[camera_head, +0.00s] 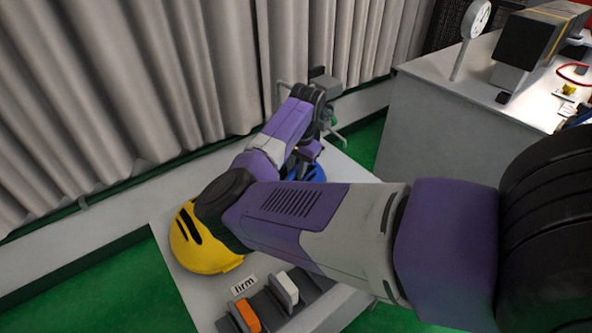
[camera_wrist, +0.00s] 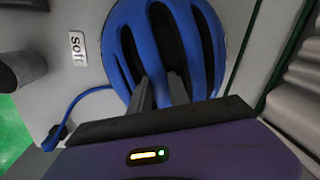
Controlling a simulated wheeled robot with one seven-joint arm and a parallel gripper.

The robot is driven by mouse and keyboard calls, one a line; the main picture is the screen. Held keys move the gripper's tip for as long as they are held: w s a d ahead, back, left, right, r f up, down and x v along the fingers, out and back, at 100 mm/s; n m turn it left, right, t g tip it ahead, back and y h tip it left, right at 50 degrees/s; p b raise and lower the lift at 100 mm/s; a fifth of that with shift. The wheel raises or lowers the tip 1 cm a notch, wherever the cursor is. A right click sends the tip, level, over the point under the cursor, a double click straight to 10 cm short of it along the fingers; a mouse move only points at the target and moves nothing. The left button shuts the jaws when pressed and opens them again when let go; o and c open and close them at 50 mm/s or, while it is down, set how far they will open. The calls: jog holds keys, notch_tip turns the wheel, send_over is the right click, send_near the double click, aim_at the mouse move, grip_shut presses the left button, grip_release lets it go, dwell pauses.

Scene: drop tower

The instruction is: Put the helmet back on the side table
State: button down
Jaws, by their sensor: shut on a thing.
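A blue helmet (camera_wrist: 206,60) with dark vents fills the top middle of the wrist view. Its thin blue strap (camera_wrist: 88,97) trails to the left. My gripper (camera_wrist: 160,88) has its two grey fingers on a rib at the helmet's near edge and is shut on it. In the head view the blue helmet (camera_head: 317,173) is mostly hidden behind my arm. It is over the pale side table (camera_head: 176,270); whether its whole underside touches the top cannot be told. A yellow helmet (camera_head: 190,251) sits on the table's left part, partly covered by my arm.
A "soft" label (camera_wrist: 77,47) lies beside the blue helmet, and a "firm" label (camera_head: 244,284) near the yellow one. A dark holder with an orange block (camera_head: 247,315) and a white block (camera_head: 286,288) is at the front. Curtains (camera_head: 130,90) stand behind; a grey counter (camera_head: 440,125) is right.

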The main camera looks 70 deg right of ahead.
jog(key=c, duration=1.2)
grip_release()
jog(key=shift+c, duration=0.2)
notch_tip(320, 180, up, 12)
jog(key=s+b, duration=0.1)
jog(key=shift+s+a+b, duration=0.15)
jog(key=shift+s+b, duration=0.1)
jog(key=shift+b, duration=0.05)
